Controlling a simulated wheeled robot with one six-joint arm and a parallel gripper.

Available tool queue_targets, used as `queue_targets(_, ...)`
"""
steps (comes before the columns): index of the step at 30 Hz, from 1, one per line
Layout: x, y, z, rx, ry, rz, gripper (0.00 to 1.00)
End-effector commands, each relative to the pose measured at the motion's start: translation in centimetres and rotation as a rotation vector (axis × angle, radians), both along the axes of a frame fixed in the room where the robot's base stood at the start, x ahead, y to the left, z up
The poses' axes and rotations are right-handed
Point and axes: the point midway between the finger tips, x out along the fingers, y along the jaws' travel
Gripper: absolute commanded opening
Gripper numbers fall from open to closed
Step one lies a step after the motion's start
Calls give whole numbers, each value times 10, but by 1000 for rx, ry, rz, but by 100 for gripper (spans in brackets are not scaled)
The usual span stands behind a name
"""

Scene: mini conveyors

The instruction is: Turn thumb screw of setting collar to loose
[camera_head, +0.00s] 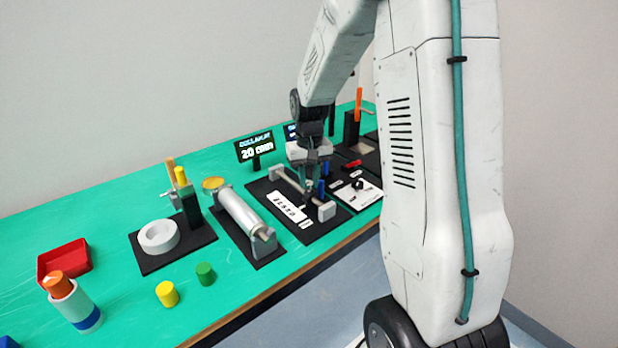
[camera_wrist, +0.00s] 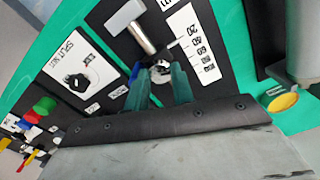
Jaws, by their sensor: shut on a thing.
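The setting collar (camera_wrist: 160,73) is a small grey piece on a silver rod (camera_wrist: 146,38), low between my fingers in the wrist view. The thumb screw cannot be told apart from it, since the fingertips cover most of it. My gripper (camera_wrist: 162,78) is shut on it, with teal fingers on either side. In the head view, my gripper (camera_head: 313,180) points down over the rod's station, and the collar is hidden there. The rod has a grey end block (camera_head: 326,210) and a white scale card (camera_head: 287,207) beside it. A display (camera_head: 253,147) reads COLLAR AT 20.
A roller station (camera_head: 243,214) stands to the left, a split nut card with a black knob (camera_wrist: 77,81) to the other side. Further left are a white ring (camera_head: 158,236), a red tray (camera_head: 81,257), a yellow cylinder (camera_head: 167,293) and a green cylinder (camera_head: 205,273). The table front has free room.

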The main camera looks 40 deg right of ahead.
Motion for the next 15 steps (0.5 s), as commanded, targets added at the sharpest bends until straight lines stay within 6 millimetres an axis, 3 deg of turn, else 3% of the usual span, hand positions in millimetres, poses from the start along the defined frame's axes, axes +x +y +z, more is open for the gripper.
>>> queue_targets(15, 0, 0, 1, 0, -1, 460, 1)
